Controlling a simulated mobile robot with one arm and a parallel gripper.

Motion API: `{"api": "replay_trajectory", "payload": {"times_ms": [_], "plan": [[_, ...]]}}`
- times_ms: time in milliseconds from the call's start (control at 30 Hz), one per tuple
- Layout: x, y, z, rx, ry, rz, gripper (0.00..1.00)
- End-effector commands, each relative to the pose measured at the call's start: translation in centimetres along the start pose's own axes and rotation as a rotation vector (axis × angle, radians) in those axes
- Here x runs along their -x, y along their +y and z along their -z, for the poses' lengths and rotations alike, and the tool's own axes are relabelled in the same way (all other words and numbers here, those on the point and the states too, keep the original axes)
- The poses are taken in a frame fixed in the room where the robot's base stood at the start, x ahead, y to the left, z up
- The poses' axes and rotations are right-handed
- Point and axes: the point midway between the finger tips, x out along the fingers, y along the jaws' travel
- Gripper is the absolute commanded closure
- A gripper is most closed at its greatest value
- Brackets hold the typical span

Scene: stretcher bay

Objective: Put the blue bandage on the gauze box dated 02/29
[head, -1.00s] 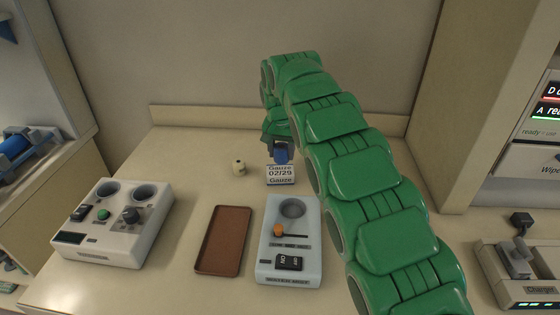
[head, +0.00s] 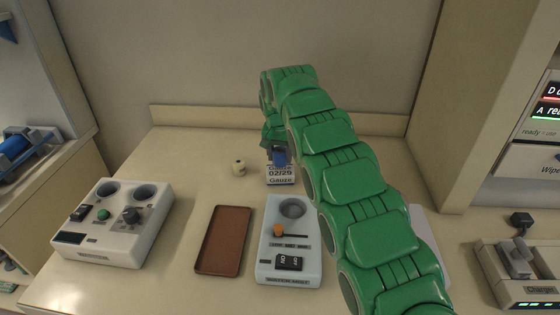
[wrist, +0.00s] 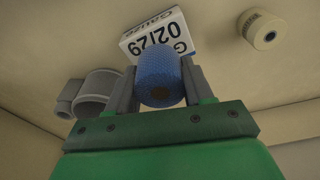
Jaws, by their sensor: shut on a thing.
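The blue bandage (wrist: 160,77) is a textured roll between the two grey fingers of my gripper (wrist: 160,92) in the wrist view. My gripper is shut on it. The gauze box (wrist: 158,30), white and marked 02/29, is right beyond the roll in the wrist view. In the head view the gauze box (head: 281,175) stands on the counter, and the blue bandage (head: 279,158) is at its top edge, covering part of the upper label. I cannot tell whether the roll touches the box. My gripper (head: 277,146) is above the box, partly hidden by my green arm.
A small cream roll (head: 239,167) stands left of the box. A grey device (head: 290,240), a brown tray (head: 223,240) and a white control box (head: 115,222) lie nearer. A grey cylindrical thing (wrist: 98,92) shows left of my gripper. A charger (head: 520,270) is at the right.

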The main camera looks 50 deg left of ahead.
Motion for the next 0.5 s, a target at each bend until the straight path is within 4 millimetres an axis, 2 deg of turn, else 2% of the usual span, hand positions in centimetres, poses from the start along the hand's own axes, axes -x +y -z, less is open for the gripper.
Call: {"api": "replay_trajectory", "payload": {"times_ms": [333, 500], "plan": [[-2.3, 0.0, -0.3, 0.0, -0.001, 0.001, 0.79], [-2.6, 0.0, -0.3, 0.0, 0.0, 0.001, 0.79]]}}
